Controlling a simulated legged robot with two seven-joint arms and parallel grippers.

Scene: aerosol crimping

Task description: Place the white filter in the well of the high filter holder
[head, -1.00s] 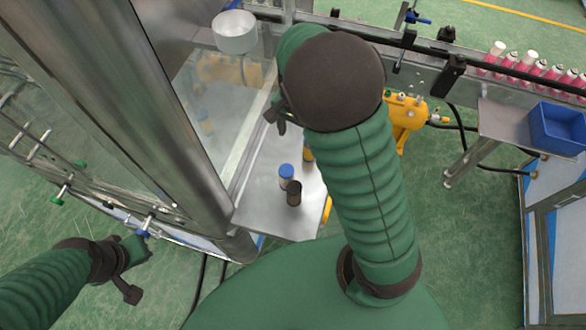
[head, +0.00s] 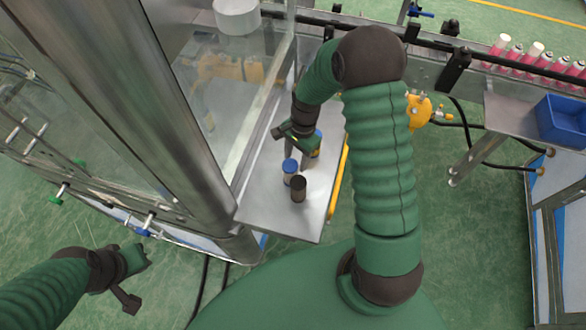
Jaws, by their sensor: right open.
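I cannot pick out the white filter for certain. On the steel shelf (head: 262,207) stand a blue-topped cylinder (head: 290,167), a dark brown cylinder (head: 298,190) in front of it, and another blue-topped, yellowish cylinder (head: 317,150) partly behind my right gripper. A white round cup (head: 237,16) sits high behind the glass at the top; I cannot tell if it is the high filter holder. My right gripper (head: 298,147) is open, just above and behind the near cylinders; contact is unclear.
A thick steel post (head: 165,110) and a glass panel (head: 225,95) border the shelf on the left. A conveyor (head: 480,65) with several pink cans (head: 515,55) runs across the back. A blue bin (head: 562,122) stands on a side table at right.

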